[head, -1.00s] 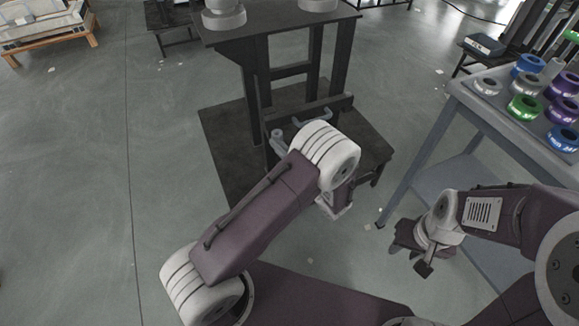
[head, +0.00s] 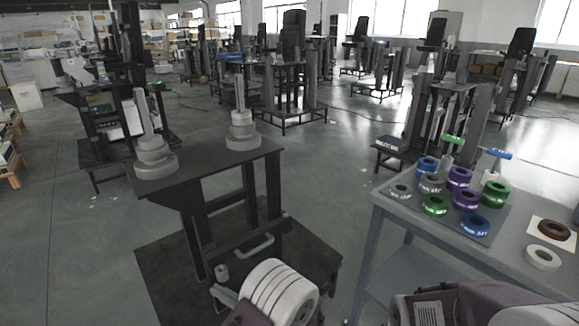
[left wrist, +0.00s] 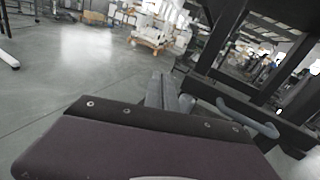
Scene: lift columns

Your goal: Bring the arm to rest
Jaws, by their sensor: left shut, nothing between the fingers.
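My left arm's pale, ribbed joint (head: 280,292) is at the bottom of the head view. My left gripper (head: 221,273) seems to be the small grey part beside it, mostly hidden by the arm. In the left wrist view, the shut grey fingers (left wrist: 168,92) hold nothing and show past my dark purple link. They are left of a blue-grey handle (left wrist: 250,115) on the dark stand and look apart from it. My right arm shows only as a link at the lower right of the head view; its gripper is outside the frame.
The dark stand (head: 225,160) is just ahead, with stepped grey columns (head: 155,160) on top. A grey table (head: 400,208) with several coloured rings is at the right. Open floor (head: 70,240) lies at the left; more stands fill the background.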

